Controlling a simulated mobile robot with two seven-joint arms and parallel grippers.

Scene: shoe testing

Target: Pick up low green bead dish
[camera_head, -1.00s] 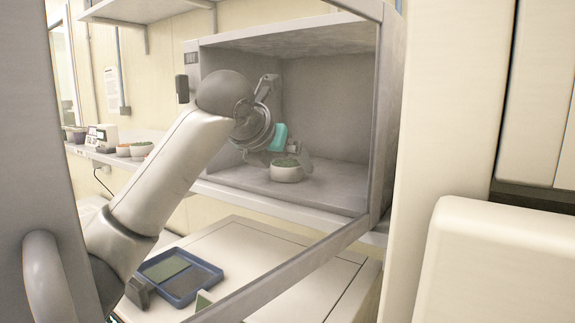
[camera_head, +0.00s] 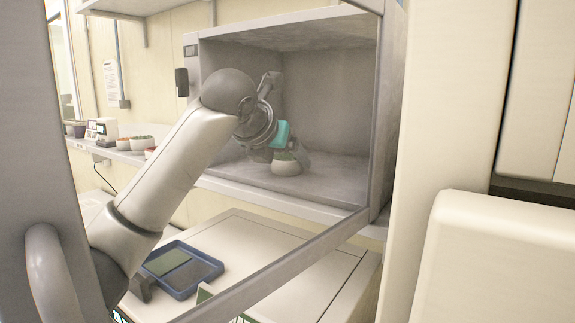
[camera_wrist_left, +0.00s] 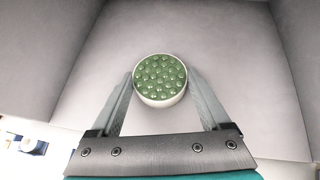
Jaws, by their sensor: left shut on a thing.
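The low green bead dish (camera_head: 287,167) is a small white bowl filled with green beads. It stands on the floor of a grey box-like chamber (camera_head: 330,180). My left gripper (camera_head: 290,152) reaches into the chamber with its fingers at the dish, hiding part of it in the head view. In the left wrist view the dish (camera_wrist_left: 160,80) sits between the two fingertips of the left gripper (camera_wrist_left: 160,85), which are shut on its sides. The dish looks upright. My right gripper is not in view.
Several small bowls (camera_head: 133,143) and a white device (camera_head: 101,130) stand on a shelf left of the chamber. A blue tray (camera_head: 181,270) lies on the surface below. The chamber's side walls and ceiling enclose my gripper. Its floor around the dish is clear.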

